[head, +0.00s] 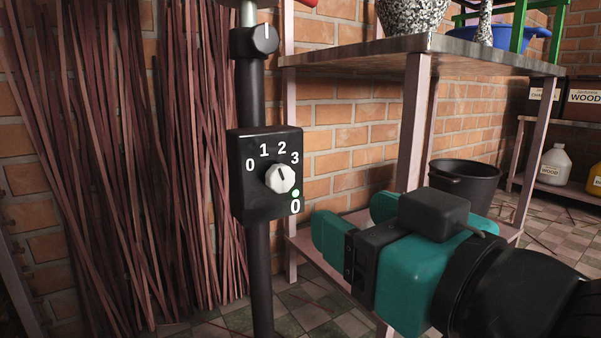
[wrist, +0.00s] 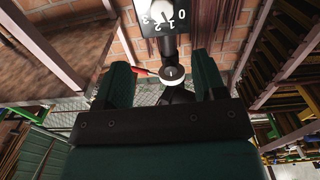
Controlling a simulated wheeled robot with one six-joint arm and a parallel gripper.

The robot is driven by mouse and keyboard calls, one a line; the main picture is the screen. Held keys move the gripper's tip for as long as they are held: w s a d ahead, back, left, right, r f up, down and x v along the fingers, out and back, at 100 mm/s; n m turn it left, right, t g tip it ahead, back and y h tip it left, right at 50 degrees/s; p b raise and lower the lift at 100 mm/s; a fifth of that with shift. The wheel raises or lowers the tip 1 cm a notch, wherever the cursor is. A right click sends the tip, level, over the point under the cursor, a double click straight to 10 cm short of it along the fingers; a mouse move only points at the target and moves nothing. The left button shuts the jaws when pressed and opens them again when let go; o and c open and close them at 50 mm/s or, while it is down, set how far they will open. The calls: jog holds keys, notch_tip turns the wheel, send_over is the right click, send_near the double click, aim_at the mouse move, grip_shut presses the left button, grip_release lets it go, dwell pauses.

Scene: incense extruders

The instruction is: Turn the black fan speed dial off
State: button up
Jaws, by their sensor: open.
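A black control box (head: 240,190) is fixed to a dark upright pole in the head view. It carries a white round knob (head: 280,179) with numbers 0, 1, 2, 3 around it and a second 0 beside a lit green light at lower right. The knob's mark points up, roughly toward 2. The box shows upside down at the top of the wrist view, with its knob (wrist: 159,12) partly cut off. My teal gripper (head: 352,221) is open and empty, to the right of and below the knob, apart from it. Its fingers (wrist: 162,68) show in the wrist view.
A black clamp knob (head: 264,39) is higher on the pole (head: 250,90). Bundled reddish sticks (head: 150,160) lean on the brick wall at left. A shelf table (head: 430,45) stands at right, with a black bucket (head: 465,182) behind. Space between gripper and box looks clear.

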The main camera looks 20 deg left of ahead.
aim_at(283, 180)
jog(key=p+x, duration=0.4)
jog(key=p, duration=0.1)
jog(key=p+x, duration=0.4)
jog(key=p, duration=0.1)
jog(key=p+x, duration=0.4)
jog(key=p, duration=0.1)
jog(key=shift+a+r, duration=0.3)
jog(key=shift+r, duration=0.05)
jog(key=shift+w+a+f+p, duration=0.3)
jog(key=shift+w+a+p, duration=0.2)
